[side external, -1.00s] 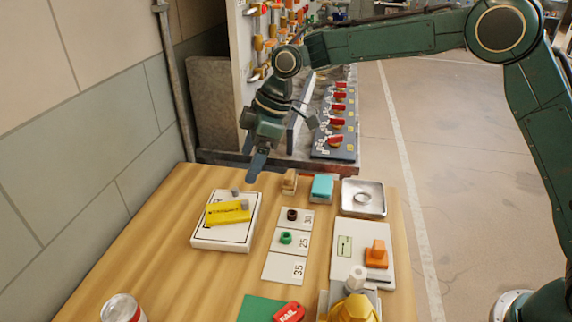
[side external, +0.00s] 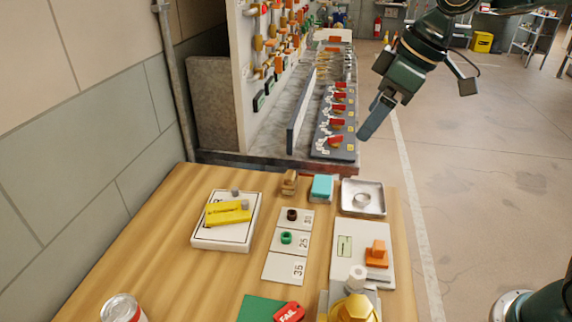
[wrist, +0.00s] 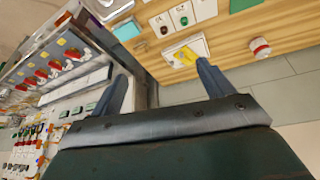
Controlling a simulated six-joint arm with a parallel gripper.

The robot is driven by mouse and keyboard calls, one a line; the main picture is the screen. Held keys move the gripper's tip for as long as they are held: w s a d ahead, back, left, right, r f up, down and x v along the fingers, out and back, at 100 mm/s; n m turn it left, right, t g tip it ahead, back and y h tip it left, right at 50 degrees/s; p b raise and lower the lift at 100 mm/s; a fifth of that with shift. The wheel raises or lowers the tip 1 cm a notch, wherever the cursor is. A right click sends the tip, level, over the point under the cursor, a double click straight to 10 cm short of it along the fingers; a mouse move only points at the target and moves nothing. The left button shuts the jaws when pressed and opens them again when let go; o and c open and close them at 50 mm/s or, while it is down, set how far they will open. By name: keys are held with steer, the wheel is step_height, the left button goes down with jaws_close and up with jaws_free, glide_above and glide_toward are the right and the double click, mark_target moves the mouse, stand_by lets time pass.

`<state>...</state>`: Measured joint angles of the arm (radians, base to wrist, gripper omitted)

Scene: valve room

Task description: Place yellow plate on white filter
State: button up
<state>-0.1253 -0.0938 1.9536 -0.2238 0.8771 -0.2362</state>
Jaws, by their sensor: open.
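The yellow plate (side external: 228,214) lies flat on top of a white, flat, box-like block (side external: 220,241), which I take to be the white filter, at the left of the wooden table. The plate sits toward the middle of the block, and small grey pieces show at its upper edge. In the wrist view the yellow plate (wrist: 185,56) and the white block (wrist: 203,46) show beyond my fingers. My gripper (side external: 376,116) is open and empty, raised behind and right of the table, well apart from the plate. Its two spread fingers show in the wrist view (wrist: 163,80).
The table also holds number cards with rings (side external: 285,268), a turquoise block (side external: 322,188), a metal tray (side external: 376,208), a white board with an orange part (side external: 377,254) and a can (side external: 122,309). A valve bench (side external: 333,130) stands behind.

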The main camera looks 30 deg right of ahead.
steer(key=s+d+f+m, duration=0.1)
steer(key=s+d+m, duration=0.1)
steer(key=s, duration=0.4)
steer(key=s+d+f+m+t+h, duration=0.1)
steer(key=s+d+m, duration=0.1)
steer(key=s+d, duration=0.2)
steer(key=s+d+f+m+h, duration=0.1)
steer(key=s+d+f+m, duration=0.1)
steer(key=s, duration=0.7)
steer(key=shift+d, duration=0.45)
